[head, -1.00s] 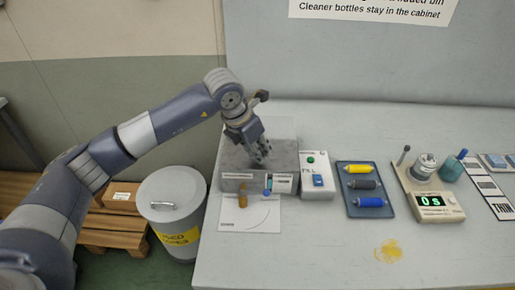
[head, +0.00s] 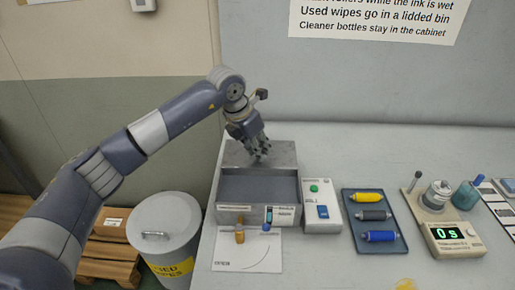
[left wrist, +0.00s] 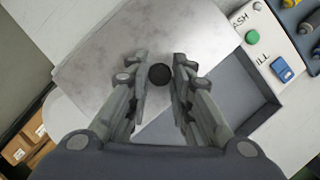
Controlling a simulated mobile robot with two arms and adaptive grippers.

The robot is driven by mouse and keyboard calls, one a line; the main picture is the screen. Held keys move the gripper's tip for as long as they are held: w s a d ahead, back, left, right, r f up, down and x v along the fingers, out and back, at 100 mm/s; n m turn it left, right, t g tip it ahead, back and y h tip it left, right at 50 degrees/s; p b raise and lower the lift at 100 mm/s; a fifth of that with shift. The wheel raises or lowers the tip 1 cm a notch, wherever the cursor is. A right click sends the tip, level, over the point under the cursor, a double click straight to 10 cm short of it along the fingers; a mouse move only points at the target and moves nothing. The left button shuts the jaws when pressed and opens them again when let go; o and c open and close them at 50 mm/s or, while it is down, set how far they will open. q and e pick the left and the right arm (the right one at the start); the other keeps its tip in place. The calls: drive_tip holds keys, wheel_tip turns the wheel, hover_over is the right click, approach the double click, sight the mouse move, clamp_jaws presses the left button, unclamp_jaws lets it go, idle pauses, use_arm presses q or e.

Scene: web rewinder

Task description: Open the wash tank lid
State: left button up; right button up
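The wash tank (head: 244,217) is a grey box at the left of the bench. Its grey lid (head: 233,156) lies over the back part, and the dark inside of the tank shows in front of it. My left gripper (head: 262,154) is over the lid. In the left wrist view, a round black knob (left wrist: 160,75) on the lid (left wrist: 105,65) sits between the fingertips, which appear to touch both its sides. The open inside also shows at the lower right of that view. My right gripper is not in view.
A lidded used-wipes bin (head: 170,228) stands left of the bench.

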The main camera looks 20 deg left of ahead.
use_arm(q)
drive_tip(key=o, duration=0.4)
drive_tip(key=v, duration=1.2)
drive_tip(key=shift+s, duration=0.1)
